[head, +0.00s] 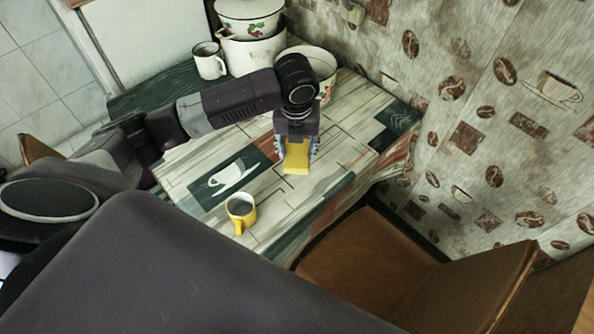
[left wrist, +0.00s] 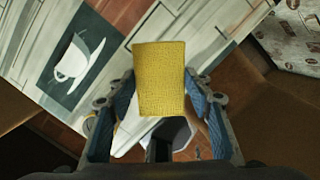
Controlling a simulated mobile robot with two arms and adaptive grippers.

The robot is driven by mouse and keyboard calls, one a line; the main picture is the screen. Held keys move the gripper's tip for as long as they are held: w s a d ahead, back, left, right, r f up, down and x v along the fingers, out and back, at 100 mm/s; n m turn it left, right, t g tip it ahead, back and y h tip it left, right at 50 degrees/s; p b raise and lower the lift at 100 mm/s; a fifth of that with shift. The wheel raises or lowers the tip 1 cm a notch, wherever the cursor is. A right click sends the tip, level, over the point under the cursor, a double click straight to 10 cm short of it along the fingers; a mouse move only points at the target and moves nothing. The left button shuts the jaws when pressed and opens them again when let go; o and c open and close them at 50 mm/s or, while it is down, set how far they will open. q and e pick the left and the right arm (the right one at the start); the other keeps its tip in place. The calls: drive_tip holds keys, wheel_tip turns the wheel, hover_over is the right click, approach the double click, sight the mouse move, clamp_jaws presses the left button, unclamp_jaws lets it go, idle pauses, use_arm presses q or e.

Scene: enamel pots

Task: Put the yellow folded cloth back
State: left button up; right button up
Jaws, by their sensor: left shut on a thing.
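The yellow folded cloth (head: 296,157) is a small flat rectangle between the fingers of my left gripper (head: 297,148), over the right part of the table. The left wrist view shows the cloth (left wrist: 159,78) from above, with the blue fingers of my left gripper (left wrist: 162,100) on either side of it. The gripper is shut on the cloth. I cannot tell for sure whether the cloth touches the table (head: 345,110). My right gripper is not in view.
A yellow mug (head: 241,212) stands near the table's front edge. A white mug (head: 209,62), stacked enamel pots (head: 252,50) and another pot (head: 318,64) stand at the back, near the wall. A brown chair (head: 365,262) is at the table's front right.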

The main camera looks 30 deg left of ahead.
use_arm(q)
hover_over(297, 179)
drive_tip(key=f, duration=0.6)
drive_tip(key=shift+s+d+f, duration=0.1)
drive_tip(key=shift+s+f, duration=0.1)
drive_tip(key=shift+s, duration=0.1)
drive_tip(key=shift+s+d+f+p, duration=0.1)
drive_tip(key=shift+f+p, duration=0.2)
drive_tip(key=shift+f, duration=2.3)
drive_tip(key=shift+f, duration=0.1)
drive_tip(key=o, duration=1)
drive_tip(key=r, duration=0.4)
drive_tip(key=s+r, duration=0.1)
drive_tip(key=r, duration=0.7)
drive_tip(key=shift+s+d, duration=0.3)
drive_tip(key=shift+d, duration=0.1)
drive_tip(key=shift+s, duration=0.1)
